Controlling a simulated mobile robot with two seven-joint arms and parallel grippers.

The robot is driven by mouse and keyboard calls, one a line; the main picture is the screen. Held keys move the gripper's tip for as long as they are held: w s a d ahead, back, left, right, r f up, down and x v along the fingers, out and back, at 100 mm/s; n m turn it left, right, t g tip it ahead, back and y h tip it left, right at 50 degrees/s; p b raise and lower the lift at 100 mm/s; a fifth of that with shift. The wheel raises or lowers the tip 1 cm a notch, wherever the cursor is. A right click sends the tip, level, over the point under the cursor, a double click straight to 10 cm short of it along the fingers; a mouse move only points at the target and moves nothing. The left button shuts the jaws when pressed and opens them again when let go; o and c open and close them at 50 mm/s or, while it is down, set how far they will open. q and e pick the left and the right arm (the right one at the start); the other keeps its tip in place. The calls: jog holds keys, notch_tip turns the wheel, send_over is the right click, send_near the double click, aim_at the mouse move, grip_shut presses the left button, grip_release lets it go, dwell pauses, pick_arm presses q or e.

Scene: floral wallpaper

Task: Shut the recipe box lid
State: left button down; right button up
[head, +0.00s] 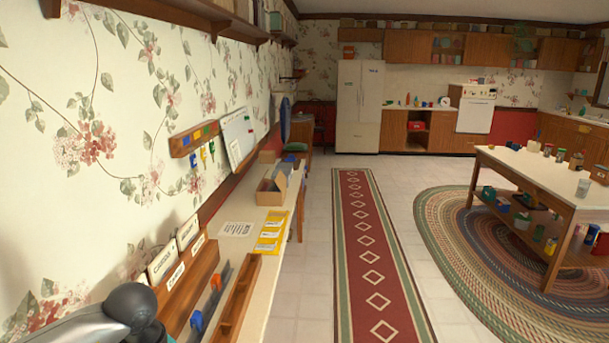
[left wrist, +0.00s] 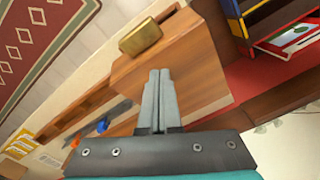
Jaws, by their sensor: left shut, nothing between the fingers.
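In the left wrist view, my left gripper (left wrist: 160,75) is shut and empty, its two grey fingers pressed together. The fingers are in front of a brown wooden box-like piece (left wrist: 195,55) that may be the recipe box. A brass-coloured block (left wrist: 145,33) sits at its upper left edge. I cannot tell whether the fingertips touch the wood, nor which part is the lid or how far it is open. In the head view, part of my left arm shows at the bottom left corner, with its fingers out of view. My right gripper is not in view.
In the head view, a narrow counter (head: 236,262) runs along the wall with a labelled wooden rack (head: 203,272), a long wooden tray (head: 238,300) and yellow packets (head: 271,233). A runner rug (head: 362,225) lies on the open floor. A worktable (head: 535,170) stands at right.

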pick_arm(q)
jog(key=shift+f+b, duration=3.1)
jog(key=shift+f, duration=0.45)
jog(key=shift+r, duration=0.1)
jog(key=shift+r+p, duration=3.6)
jog(key=shift+r, duration=1.95)
